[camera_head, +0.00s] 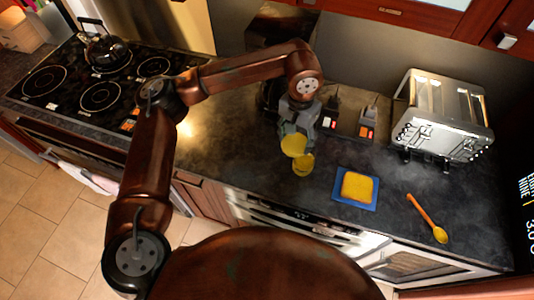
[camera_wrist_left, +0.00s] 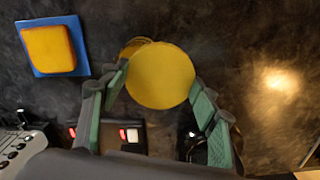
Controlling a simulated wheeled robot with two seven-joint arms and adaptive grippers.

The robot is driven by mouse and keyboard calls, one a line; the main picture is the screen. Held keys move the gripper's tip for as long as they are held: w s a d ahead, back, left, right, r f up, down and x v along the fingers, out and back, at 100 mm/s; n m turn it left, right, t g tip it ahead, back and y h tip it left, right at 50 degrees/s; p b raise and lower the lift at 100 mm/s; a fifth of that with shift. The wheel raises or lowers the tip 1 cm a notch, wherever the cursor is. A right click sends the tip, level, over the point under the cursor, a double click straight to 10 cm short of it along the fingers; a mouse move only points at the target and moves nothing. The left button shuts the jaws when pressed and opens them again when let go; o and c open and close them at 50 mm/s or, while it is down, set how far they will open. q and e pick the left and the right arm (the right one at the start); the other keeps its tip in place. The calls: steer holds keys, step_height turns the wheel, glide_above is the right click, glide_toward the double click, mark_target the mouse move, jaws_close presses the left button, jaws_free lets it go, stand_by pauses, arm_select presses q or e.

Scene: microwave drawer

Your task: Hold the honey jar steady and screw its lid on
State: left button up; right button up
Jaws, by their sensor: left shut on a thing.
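The round yellow lid (camera_head: 293,145) is between the fingertips of my left gripper (camera_head: 290,130), which is shut on it above the counter. In the left wrist view the lid (camera_wrist_left: 160,76) shows as a flat disc between the two green-padded fingers (camera_wrist_left: 160,100). The honey jar (camera_head: 303,165) appears as a small golden shape just beyond the lid, a little to the right and nearer the counter's front edge. In the left wrist view the jar (camera_wrist_left: 134,45) is mostly hidden behind the lid. The lid appears offset from the jar. My right gripper is out of view.
A yellow sponge (camera_head: 358,186) lies on a blue tray (camera_head: 341,196) to the right. A toaster (camera_head: 440,115) stands at the back right, and a stove with a kettle (camera_head: 104,48) is at the left. The counter left of the jar is clear.

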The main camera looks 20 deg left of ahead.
arm_select(q)
steer(key=shift+m, duration=0.5)
steer(key=d+r, duration=0.3)
steer(key=d, duration=0.1)
steer(key=shift+w+r, duration=0.2)
steer(key=shift+w, duration=0.1)
steer(key=shift+f, duration=0.1)
steer(key=shift+f, duration=1.95)
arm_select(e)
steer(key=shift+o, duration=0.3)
